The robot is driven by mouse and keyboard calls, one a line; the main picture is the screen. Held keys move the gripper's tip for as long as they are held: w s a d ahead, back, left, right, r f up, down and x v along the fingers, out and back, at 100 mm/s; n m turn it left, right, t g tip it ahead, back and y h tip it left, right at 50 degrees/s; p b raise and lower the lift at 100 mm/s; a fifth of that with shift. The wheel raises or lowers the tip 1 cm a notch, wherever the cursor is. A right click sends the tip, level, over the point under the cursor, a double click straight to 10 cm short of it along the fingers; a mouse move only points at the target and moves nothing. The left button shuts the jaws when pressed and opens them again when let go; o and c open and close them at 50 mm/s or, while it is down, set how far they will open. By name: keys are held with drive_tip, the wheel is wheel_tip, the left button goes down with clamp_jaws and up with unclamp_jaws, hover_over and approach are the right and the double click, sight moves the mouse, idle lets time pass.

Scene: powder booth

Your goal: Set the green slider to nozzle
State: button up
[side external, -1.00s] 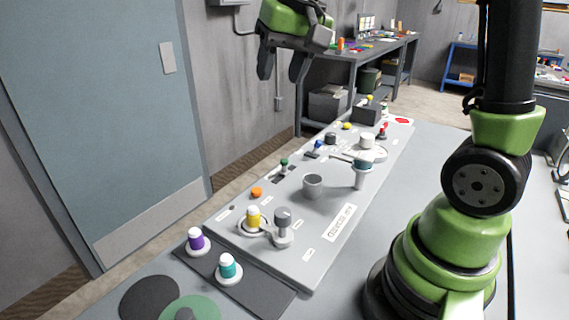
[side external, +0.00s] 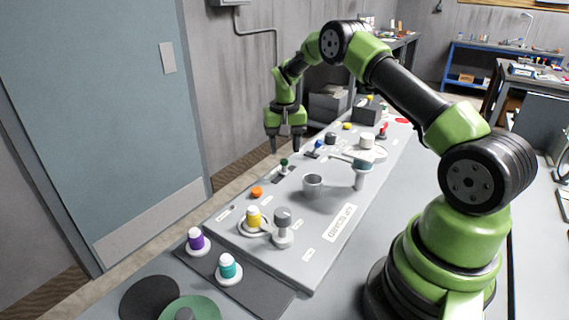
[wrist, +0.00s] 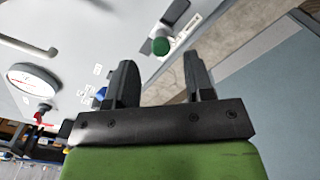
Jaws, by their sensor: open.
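The green slider (side external: 284,163) is a small green knob on a dark slot near the left edge of the grey control panel (side external: 290,253). In the wrist view the green knob (wrist: 160,46) shows beyond my fingertips, beside a pale slot plate. My gripper (side external: 285,148) is open and empty, fingers pointing down, just above and behind the green knob in the side view. In the wrist view my two fingers (wrist: 160,80) are apart with nothing between them.
A blue knob (side external: 318,145) is close to the right of my gripper. An orange button (side external: 257,192), a grey cup (side external: 313,186), a yellow knob (side external: 253,216) and a teal-topped post (side external: 362,170) stand on the panel. Purple (side external: 195,239) and teal (side external: 228,267) pegs stand in front.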

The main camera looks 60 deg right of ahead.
sight(285, 161)
wheel_tip(285, 161, down, 6)
drive_tip(key=shift+r, duration=0.25)
